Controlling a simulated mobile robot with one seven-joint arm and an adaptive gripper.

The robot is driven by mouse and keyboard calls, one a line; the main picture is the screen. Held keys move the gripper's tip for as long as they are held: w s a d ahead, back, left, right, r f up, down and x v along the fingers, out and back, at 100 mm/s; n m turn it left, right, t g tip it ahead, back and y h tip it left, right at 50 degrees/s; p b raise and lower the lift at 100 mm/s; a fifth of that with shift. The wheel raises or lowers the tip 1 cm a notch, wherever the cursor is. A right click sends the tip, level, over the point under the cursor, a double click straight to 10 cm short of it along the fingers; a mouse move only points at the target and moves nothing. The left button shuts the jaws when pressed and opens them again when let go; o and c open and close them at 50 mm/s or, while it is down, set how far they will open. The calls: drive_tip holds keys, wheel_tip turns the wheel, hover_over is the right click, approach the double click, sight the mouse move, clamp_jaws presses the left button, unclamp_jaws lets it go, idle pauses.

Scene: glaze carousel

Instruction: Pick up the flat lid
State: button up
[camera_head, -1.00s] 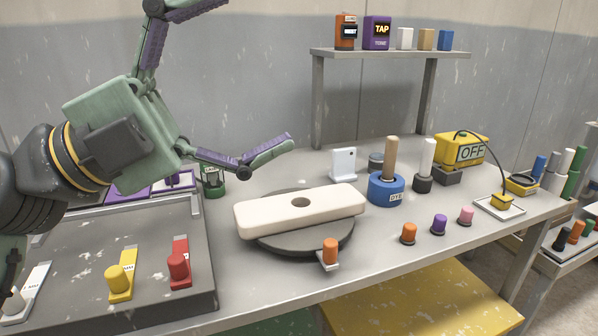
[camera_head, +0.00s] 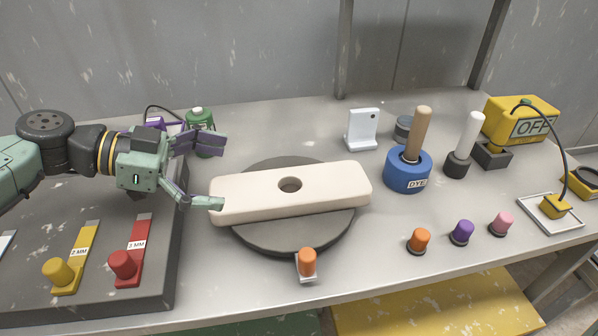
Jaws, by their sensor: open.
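A long cream slab (camera_head: 325,190) with a round hole in its middle lies flat across a dark grey round turntable (camera_head: 290,240). It is the thing that looks most like the flat lid. Its ends reach past the turntable's edge. My gripper (camera_head: 222,174) is open and empty at the slab's left end. Its upper finger is behind that end in the picture, and its lower fingertip overlaps the slab's left front corner. I cannot tell whether the fingertip touches it.
A blue dye pot (camera_head: 407,172) with a wooden handle stands right of the slab. A green bottle (camera_head: 199,118) stands behind my gripper. An orange peg (camera_head: 307,262) is in front of the turntable. A dark box (camera_head: 90,300) with coloured sliders fills the left.

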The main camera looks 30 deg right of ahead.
sight(301, 186)
drive_tip(key=shift+w+a+f+n, duration=0.15)
drive_tip(key=shift+a+f+n, duration=0.1)
drive_tip(key=shift+n, duration=0.05)
drive_tip(key=shift+d+f, duration=0.15)
drive_tip(key=shift+d, duration=0.1)
drive_tip(key=p+x, duration=0.1)
drive_tip(key=x, duration=0.2)
drive_tip(key=shift+s+d+f, duration=0.15)
drive_tip(key=shift+s+d, duration=0.05)
drive_tip(key=shift+d, duration=0.1)
drive_tip(key=x, duration=0.2)
drive_tip(key=p+x, duration=0.1)
drive_tip(key=x, duration=0.3)
drive_tip(key=shift+w+d+f+p, duration=0.2)
drive_tip(key=shift+w+f+p, duration=0.1)
drive_tip(key=shift+p, duration=0.05)
drive_tip(key=c, duration=1.9)
drive_tip(key=shift+r, duration=0.1)
drive_tip(key=shift+c, duration=0.2)
drive_tip(key=shift+r, duration=0.1)
